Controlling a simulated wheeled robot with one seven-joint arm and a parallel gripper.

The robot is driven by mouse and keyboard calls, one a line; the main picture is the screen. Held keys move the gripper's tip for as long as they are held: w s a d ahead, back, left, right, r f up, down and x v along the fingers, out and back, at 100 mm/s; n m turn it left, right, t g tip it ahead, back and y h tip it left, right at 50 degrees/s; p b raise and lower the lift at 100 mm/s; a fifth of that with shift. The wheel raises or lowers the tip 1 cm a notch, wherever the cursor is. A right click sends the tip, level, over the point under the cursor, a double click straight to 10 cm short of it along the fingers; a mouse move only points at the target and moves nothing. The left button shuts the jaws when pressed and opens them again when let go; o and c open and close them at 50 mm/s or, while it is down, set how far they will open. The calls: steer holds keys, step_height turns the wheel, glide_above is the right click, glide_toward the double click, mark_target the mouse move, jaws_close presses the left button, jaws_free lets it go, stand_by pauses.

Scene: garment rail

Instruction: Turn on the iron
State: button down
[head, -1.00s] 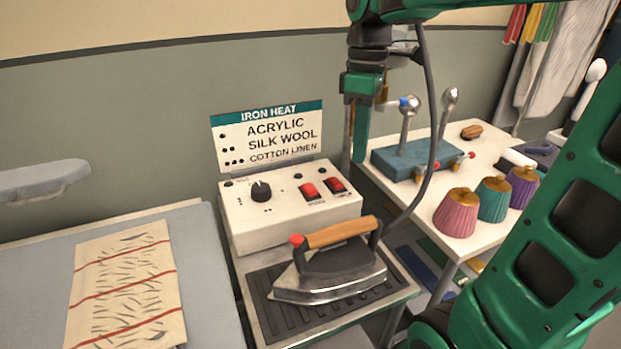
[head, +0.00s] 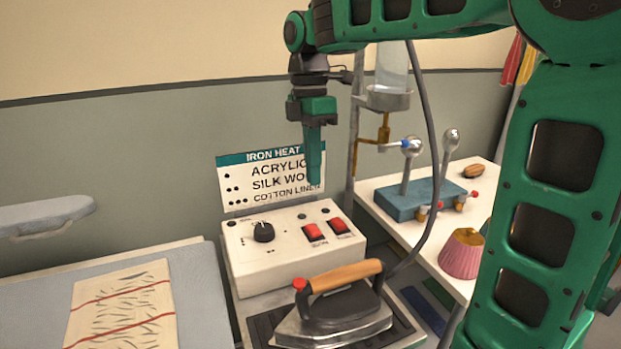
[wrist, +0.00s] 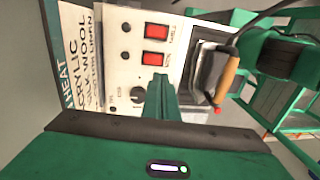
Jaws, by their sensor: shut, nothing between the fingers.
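The iron (head: 335,308), with a wooden handle and a red button at its front end, rests on a dark ribbed pad. Behind it stands a white control box (head: 290,262) with a black knob (head: 263,232) and two red switches, the left one (head: 312,232) and the right one (head: 340,226). The wrist view also shows the switches, the upper (wrist: 156,31) and the lower (wrist: 152,58), and the iron's handle (wrist: 228,80). My gripper (head: 314,182) is shut and empty, pointing down above the box, in front of the sign. Its fingertips appear apart from the switches.
An iron heat sign (head: 250,178) stands behind the box. A dark cable (head: 432,150) rises from the iron. A white table at right holds a blue block (head: 425,198) with ball-topped levers and a pink ribbed cone (head: 461,253). A striped cloth (head: 122,305) lies on the left board.

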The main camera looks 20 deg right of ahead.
mark_target(313, 230)
steer(key=f, duration=0.4)
steer(key=s+f, duration=0.1)
steer(key=f, duration=0.6)
steer(key=shift+s+f, duration=0.2)
steer(key=shift+f, duration=0.15)
steer(key=shift+s+f, duration=0.15)
steer(key=shift+w+r, duration=0.25)
steer(key=shift+w, duration=0.6)
step_height(313, 230, up, 14)
steer(key=w, duration=0.1)
steer(key=shift+w, duration=0.4)
steer(key=shift+s+f, duration=0.1)
